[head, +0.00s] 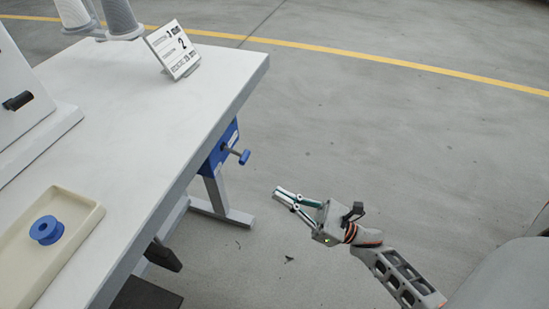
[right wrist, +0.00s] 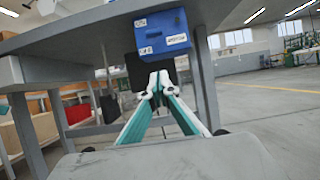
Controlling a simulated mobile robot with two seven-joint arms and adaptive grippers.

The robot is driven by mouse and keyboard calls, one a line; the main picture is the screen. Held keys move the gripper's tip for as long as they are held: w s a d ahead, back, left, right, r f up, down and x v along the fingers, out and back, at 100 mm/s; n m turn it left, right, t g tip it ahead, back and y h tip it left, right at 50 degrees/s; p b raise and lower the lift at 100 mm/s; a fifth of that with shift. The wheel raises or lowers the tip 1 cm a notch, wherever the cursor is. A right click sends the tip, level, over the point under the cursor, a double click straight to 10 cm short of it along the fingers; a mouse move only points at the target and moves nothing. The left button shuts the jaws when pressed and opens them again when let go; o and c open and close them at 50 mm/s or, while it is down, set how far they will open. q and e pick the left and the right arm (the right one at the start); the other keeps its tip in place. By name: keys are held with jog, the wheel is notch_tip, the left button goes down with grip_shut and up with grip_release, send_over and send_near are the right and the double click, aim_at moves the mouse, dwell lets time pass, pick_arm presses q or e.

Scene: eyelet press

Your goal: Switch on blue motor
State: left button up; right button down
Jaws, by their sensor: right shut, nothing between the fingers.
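The blue motor box (head: 217,152) hangs under the right edge of the table in the head view. My right gripper (head: 277,193) is shut and empty, to the right of the table and apart from the box. Its fingertips meet in the right wrist view (right wrist: 158,80), below the box. My left gripper is not in view.
The table (head: 135,100) fills the left side. On it are a cream tray (head: 70,245) holding a blue spool (head: 46,230), a sign (head: 173,48), and a machine (head: 25,105) at the left edge. A table leg (head: 216,190) stands under the box. The floor to the right is clear.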

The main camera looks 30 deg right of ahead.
aim_at(235, 153)
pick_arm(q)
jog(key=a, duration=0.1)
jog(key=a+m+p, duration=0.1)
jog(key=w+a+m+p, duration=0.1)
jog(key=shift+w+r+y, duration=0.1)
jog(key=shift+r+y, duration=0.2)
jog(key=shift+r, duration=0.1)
pick_arm(e)
jog(key=w+a+r, duration=0.4)
jog(key=w+r, duration=0.1)
jog(key=r, duration=0.2)
jog(key=shift+w+a+r, duration=0.2)
jog(key=shift+w+r, duration=0.1)
jog(key=shift+r, duration=0.1)
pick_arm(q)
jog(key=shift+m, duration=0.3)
